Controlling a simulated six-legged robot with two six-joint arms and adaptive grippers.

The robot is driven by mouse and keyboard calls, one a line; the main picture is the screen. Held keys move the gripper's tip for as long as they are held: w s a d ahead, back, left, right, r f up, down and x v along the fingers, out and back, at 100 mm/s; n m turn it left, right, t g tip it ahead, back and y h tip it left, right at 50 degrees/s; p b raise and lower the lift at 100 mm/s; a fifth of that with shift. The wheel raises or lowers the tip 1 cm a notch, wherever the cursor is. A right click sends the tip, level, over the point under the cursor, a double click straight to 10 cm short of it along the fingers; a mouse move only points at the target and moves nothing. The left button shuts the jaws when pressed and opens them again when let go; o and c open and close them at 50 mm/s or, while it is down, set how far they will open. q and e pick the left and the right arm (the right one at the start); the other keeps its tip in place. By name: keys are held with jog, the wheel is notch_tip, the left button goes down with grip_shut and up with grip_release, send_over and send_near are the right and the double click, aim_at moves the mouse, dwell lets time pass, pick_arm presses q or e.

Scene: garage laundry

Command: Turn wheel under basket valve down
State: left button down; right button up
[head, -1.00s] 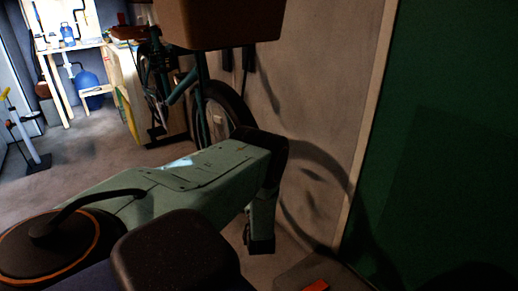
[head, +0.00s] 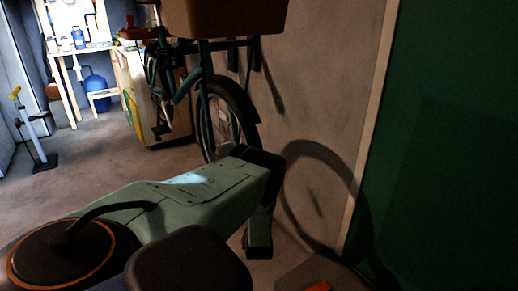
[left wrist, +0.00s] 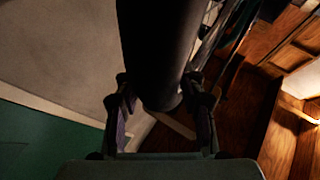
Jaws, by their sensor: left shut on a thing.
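A teal bicycle (head: 185,88) stands by the wall in the head view. Its brown basket (head: 225,15) is cut by the top edge. The wheel under the basket (head: 213,125) has a dark tyre, and its lower part is hidden behind my green limb. I cannot make out a valve. In the left wrist view, my left gripper (left wrist: 161,112) has its fingers on both sides of a thick dark rounded thing that looks like a tyre (left wrist: 160,45). It is shut on it. I cannot make out my left gripper in the head view, and my right gripper is not in view.
A pale wall (head: 320,90) and a green panel (head: 450,130) close off the right side. Grey floor (head: 95,180) is open at the left. A yellow-handled pump (head: 32,130) and a workbench with blue bottles (head: 80,42) stand farther back.

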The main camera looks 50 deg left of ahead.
aim_at(258, 144)
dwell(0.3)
pick_arm(q)
jog(key=c, duration=0.8)
grip_release()
notch_tip(258, 144, up, 10)
jog(key=shift+w, duration=0.1)
